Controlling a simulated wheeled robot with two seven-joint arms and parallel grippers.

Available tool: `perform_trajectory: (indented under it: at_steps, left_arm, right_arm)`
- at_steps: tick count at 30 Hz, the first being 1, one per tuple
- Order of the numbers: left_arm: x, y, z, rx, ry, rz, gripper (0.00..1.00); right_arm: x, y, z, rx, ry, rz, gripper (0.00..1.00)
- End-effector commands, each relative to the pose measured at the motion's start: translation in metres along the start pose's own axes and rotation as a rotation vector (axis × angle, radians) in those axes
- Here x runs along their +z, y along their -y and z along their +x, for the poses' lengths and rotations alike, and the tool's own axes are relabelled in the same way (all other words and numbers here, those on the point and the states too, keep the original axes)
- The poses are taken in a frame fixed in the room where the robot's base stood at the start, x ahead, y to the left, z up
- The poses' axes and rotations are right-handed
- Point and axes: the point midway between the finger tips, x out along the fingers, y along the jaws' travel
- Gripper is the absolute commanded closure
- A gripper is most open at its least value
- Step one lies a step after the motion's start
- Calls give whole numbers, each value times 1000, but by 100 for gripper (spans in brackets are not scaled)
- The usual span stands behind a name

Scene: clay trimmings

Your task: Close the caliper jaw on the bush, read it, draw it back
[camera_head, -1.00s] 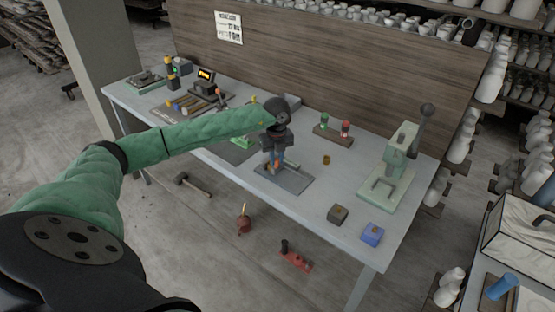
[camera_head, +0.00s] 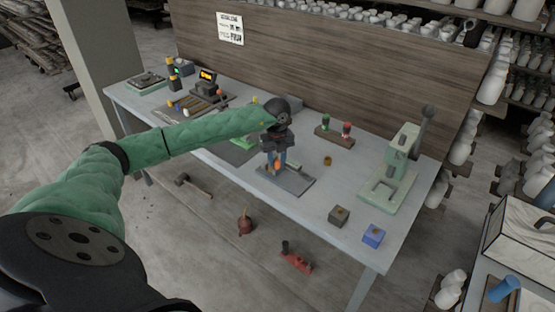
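A flat grey fixture (camera_head: 296,184), which looks like the caliper, lies near the front edge of the bench, in the middle. My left gripper (camera_head: 275,163) points down over its left part. A small orange part (camera_head: 278,165) shows at the fingertips. Whether the fingers grip it or stand around it is too small to tell. The caliper's jaw and anything measured in it are mostly hidden by the gripper. A small brass ring (camera_head: 327,160), possibly a bush, stands on the bench to the right of the fixture. My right gripper is out of view.
A pale green lever press (camera_head: 392,170) stands at the bench's right. A dark block (camera_head: 339,216) and a blue block (camera_head: 373,236) sit at the front right. A stand with green and red pieces (camera_head: 334,138) is behind. A lit display (camera_head: 207,77) stands far left.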

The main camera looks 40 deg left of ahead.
Motion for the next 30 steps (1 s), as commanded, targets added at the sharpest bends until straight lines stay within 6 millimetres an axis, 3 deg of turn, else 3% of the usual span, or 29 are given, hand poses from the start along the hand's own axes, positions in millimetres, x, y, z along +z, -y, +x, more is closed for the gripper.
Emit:
perform_trajectory:
  at_steps: [1, 5, 17, 30]
  left_arm:
    - [0, 0, 0, 0, -1, 1, 57]
    - [-1, 0, 1, 0, -2, 1, 31]
    - [-2, 0, -3, 0, -2, 2, 31]
    - [-1, 0, -38, -1, -1, 1, 31]
  right_arm:
    - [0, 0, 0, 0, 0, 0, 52]
    - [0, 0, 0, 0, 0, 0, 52]
    - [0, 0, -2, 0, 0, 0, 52]
    - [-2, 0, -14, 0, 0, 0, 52]
